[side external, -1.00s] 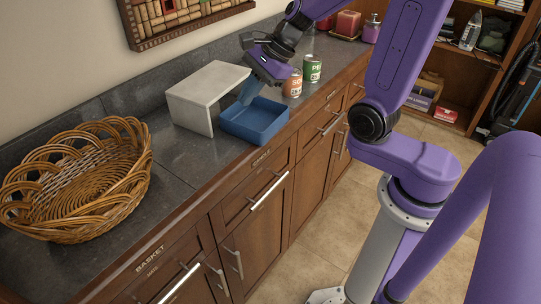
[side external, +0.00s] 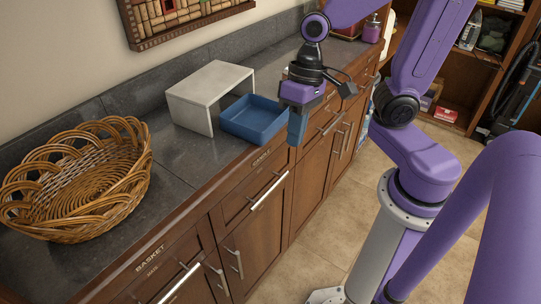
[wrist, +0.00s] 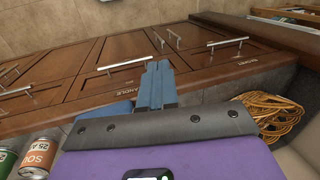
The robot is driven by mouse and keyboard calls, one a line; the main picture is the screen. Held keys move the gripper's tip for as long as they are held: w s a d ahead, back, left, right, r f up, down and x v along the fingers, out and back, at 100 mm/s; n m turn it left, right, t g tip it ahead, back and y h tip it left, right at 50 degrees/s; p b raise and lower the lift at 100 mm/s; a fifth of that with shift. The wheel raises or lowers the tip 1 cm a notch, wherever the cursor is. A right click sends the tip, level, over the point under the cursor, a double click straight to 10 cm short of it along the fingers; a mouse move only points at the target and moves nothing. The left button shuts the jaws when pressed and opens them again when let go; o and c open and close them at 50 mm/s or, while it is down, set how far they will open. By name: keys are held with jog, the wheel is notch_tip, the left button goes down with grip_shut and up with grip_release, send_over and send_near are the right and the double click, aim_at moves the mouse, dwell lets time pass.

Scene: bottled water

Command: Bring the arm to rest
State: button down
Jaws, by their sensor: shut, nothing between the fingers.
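My gripper (side external: 297,130) is purple with blue fingers. In the side external view it hangs in front of the counter's front edge, to the right of the blue tray (side external: 236,133), with the fingers pointing down. In the wrist view the blue fingers (wrist: 156,70) are pressed together with nothing between them. The fingers are apart from the tray and the counter as far as I can see.
A wicker basket (side external: 125,205) sits at the left of the counter. A grey stand (side external: 196,98) is behind the tray. Two cans, a soup can (wrist: 38,155) and a green-labelled can (wrist: 6,160), show in the wrist view. Tiled floor lies open before the drawers.

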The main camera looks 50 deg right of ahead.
jog(key=s+d+n+h, duration=0.2)
jog(key=s+d+n, duration=0.1)
jog(key=s+n, duration=0.6)
jog(key=shift+f+n, duration=0.15)
jog(key=shift+n, duration=1.25)
